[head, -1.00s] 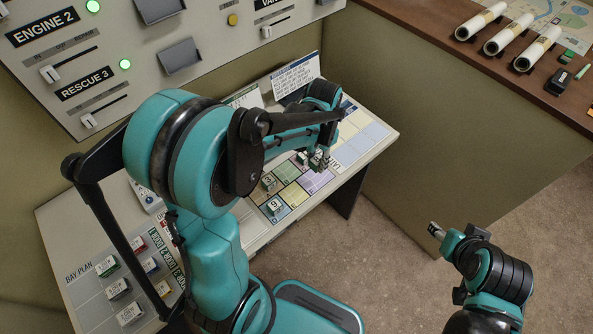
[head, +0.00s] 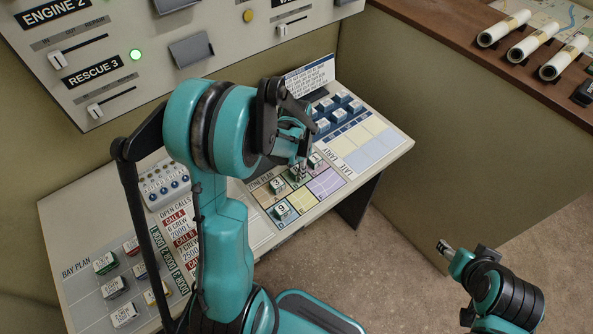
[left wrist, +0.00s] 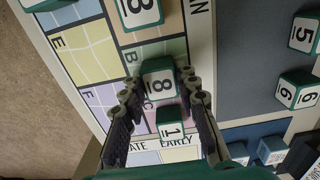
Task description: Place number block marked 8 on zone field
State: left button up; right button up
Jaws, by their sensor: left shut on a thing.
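The number block marked 8 (left wrist: 159,80) is white-faced with green sides. My left gripper (left wrist: 158,84) is shut on it over the zone plan, near the cells lettered B and C (left wrist: 151,108). Whether the block touches the plan I cannot tell. In the head view my left gripper (head: 299,168) is above the zone plan (head: 326,184), and its wrist hides part of it. A block marked 1 (left wrist: 171,127) stands close to the 8. A block marked 3 (head: 277,184) and one marked 9 (head: 283,210) are on other cells. My right gripper (head: 445,248) is off the desk, its jaws unclear.
Several blue blocks (head: 322,125) stand behind the plan. Blocks marked 5 (left wrist: 303,34) and 6 (left wrist: 297,90) stand on a grey area in the wrist view. The bay plan (head: 85,291) holds several blocks at left. Pale fields (head: 363,142) to the right look empty.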

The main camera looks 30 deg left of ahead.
pick_arm(q)
jog(key=shift+s, duration=0.1)
jog(key=shift+f, duration=0.15)
jog(key=o, duration=1)
